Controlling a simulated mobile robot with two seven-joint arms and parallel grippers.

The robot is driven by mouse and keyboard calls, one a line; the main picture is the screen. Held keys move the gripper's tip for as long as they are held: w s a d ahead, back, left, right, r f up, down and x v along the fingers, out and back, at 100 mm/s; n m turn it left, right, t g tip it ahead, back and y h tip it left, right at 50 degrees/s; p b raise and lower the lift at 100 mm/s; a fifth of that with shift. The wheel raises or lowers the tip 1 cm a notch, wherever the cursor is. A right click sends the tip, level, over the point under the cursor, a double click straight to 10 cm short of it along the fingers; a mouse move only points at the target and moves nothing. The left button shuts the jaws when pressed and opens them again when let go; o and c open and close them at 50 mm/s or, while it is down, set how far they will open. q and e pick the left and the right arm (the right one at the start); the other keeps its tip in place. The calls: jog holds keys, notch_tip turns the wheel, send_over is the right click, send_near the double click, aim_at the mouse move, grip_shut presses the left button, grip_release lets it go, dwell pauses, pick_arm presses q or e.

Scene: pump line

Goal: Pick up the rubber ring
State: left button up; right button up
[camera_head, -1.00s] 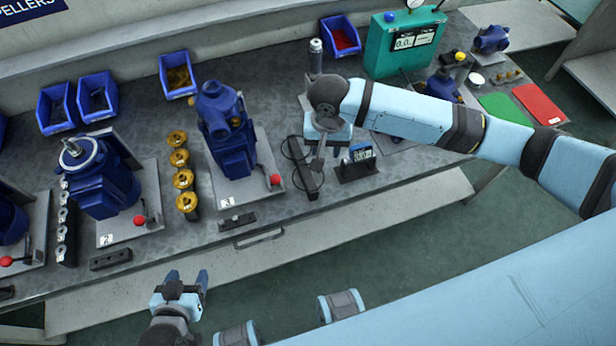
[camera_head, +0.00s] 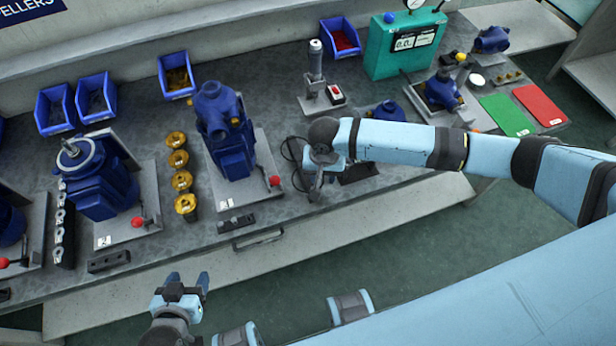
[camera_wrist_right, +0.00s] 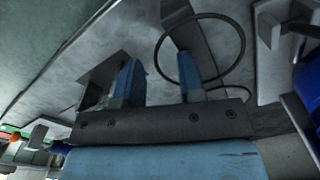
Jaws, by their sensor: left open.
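Thin black rubber rings (camera_head: 282,150) hang at the left side of a dark holder on the bench; they partly overlap. My right gripper (camera_head: 316,190) is just right of them, pointing down over the holder and hiding much of it. In the right wrist view, the gripper (camera_wrist_right: 158,80) is open with its fingers apart. A large ring (camera_wrist_right: 244,45) appears there, crossing behind the right finger, its left edge showing between the fingers; contact cannot be told. A second ring shows partly below it. My left gripper (camera_head: 188,280) is open and empty in front of the bench.
A blue pump (camera_head: 228,145) on a plate with a red-knobbed lever stands left of the rings. A small dark stand (camera_head: 357,172) is close on the right. Brass impellers (camera_head: 180,180) stand further left. The floor before the bench is clear.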

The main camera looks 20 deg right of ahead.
dwell(0.5)
jog(key=shift+f, duration=0.1)
grip_shut()
